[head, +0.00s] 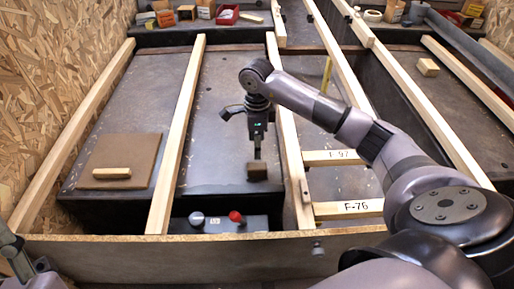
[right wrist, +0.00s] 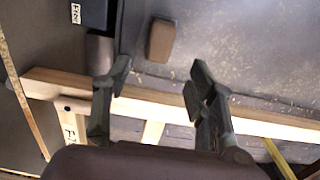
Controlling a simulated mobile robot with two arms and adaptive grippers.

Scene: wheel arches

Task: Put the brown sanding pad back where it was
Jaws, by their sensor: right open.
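The brown sanding pad (head: 257,173) is a small dark brown block on the dark panel between two wooden strips in the head view. In the right wrist view the pad (right wrist: 161,40) lies flat beyond the fingertips, not between them. My right gripper (head: 257,154) points down just above the pad in the head view. In the right wrist view its fingers (right wrist: 160,75) are spread with nothing between them. Whether a finger touches the pad cannot be told. My left gripper is out of view.
A brown square board (head: 120,153) with a light wood block (head: 112,173) lies at left. Long wooden strips (head: 180,130) run front to back. A black box with grey and red knobs (head: 220,224) sits in front. Short labelled slats (head: 350,208) lie right of the pad.

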